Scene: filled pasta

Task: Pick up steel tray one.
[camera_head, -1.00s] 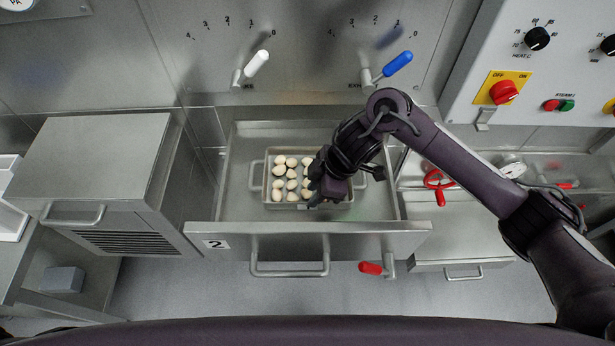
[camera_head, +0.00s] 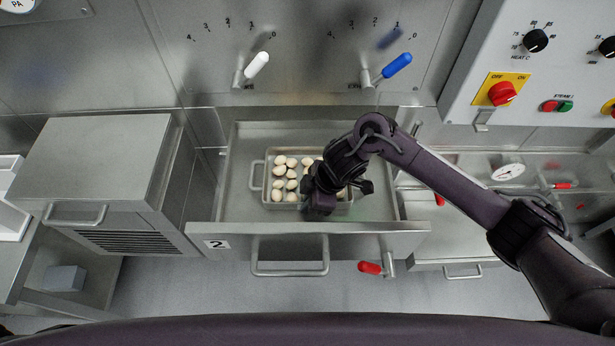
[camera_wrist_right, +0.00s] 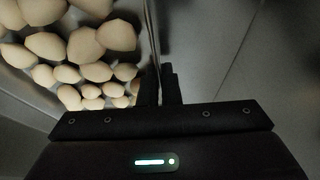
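Steel tray one (camera_head: 268,171) is a shallow steel tray with several pale filled-pasta pieces in it. It sits inside the open drawer marked 2, with a loop handle at its left end. My right gripper (camera_head: 320,206) points down at the tray's front wall and hides part of its right half. In the right wrist view, the tray wall (camera_wrist_right: 153,35) runs to the fingers (camera_wrist_right: 161,88), pasta on one side and bare metal on the other. The fingers are close together and look shut on the wall. My left gripper is not in view.
The drawer (camera_head: 233,192) has bare floor around the tray, and its front panel (camera_head: 375,240) stands close before my gripper. A white lever (camera_head: 257,65) and a blue lever (camera_head: 397,66) are on the panel behind. A red-handled lever (camera_head: 371,267) sticks out below the drawer.

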